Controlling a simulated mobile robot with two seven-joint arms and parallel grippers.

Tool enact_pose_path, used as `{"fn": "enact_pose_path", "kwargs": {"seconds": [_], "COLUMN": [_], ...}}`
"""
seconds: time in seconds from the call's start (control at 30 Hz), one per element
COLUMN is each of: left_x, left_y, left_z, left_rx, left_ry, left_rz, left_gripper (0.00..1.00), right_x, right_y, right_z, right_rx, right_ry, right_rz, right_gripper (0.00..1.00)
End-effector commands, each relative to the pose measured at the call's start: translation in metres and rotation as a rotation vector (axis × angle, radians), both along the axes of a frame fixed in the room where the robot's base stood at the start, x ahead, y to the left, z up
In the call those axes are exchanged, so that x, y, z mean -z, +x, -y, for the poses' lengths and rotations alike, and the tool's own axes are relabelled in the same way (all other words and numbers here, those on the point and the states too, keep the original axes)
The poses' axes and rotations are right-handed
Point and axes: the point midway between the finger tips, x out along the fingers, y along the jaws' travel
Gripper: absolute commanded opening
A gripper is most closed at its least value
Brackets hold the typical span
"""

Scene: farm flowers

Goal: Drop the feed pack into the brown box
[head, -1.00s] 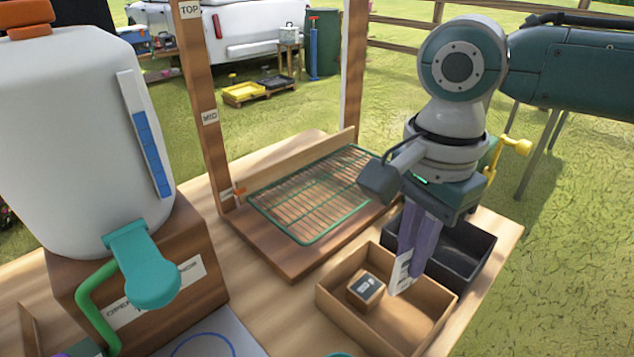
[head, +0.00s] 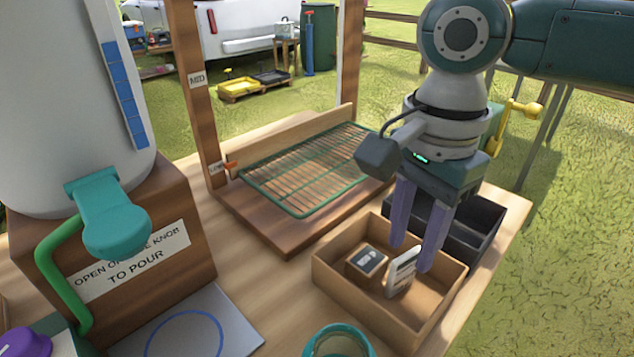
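The brown box (head: 332,285) stands near the front right of the wooden table. A white pack with dark print (head: 402,271), which looks like the feed pack, stands tilted inside it, toward its right side. My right gripper (head: 415,258) is above the box with its purple fingers spread apart on either side of the pack. A gap shows between the fingers and the pack does not look gripped. A small brown block with a dark label (head: 367,260) sits in the left part of the box. My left gripper is not in view.
A black bin (head: 487,222) stands right behind the brown box. A wire rack (head: 310,172) on a wooden board lies behind left. A white dispenser with a teal spout (head: 100,225) stands at left. A teal-rimmed jar (head: 338,342) is at the front edge.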

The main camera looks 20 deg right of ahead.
Motion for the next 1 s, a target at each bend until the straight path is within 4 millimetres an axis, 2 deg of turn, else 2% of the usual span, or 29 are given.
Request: {"fn": "enact_pose_path", "kwargs": {"seconds": [0.27,0.37,0.7,0.83,1.0], "left_x": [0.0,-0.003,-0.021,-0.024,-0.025], "left_y": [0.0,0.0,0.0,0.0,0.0], "left_z": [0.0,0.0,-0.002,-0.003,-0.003], "left_rx": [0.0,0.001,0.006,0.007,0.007], "left_ry": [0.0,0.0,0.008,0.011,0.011], "left_rz": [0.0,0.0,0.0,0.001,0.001], "left_gripper": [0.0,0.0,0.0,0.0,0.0], "right_x": [0.0,-0.007,-0.073,-0.09,-0.099], "right_y": [0.0,0.0,0.001,0.0,0.0], "right_z": [0.0,0.0,-0.001,0.0,0.0], "right_rx": [0.0,0.0,-0.001,-0.001,-0.001], "right_ry": [0.0,0.001,0.003,0.0,0.0], "right_rz": [0.0,0.002,0.004,0.002,0.0], "right_gripper": [0.46,0.46,0.46,0.46,0.46]}}
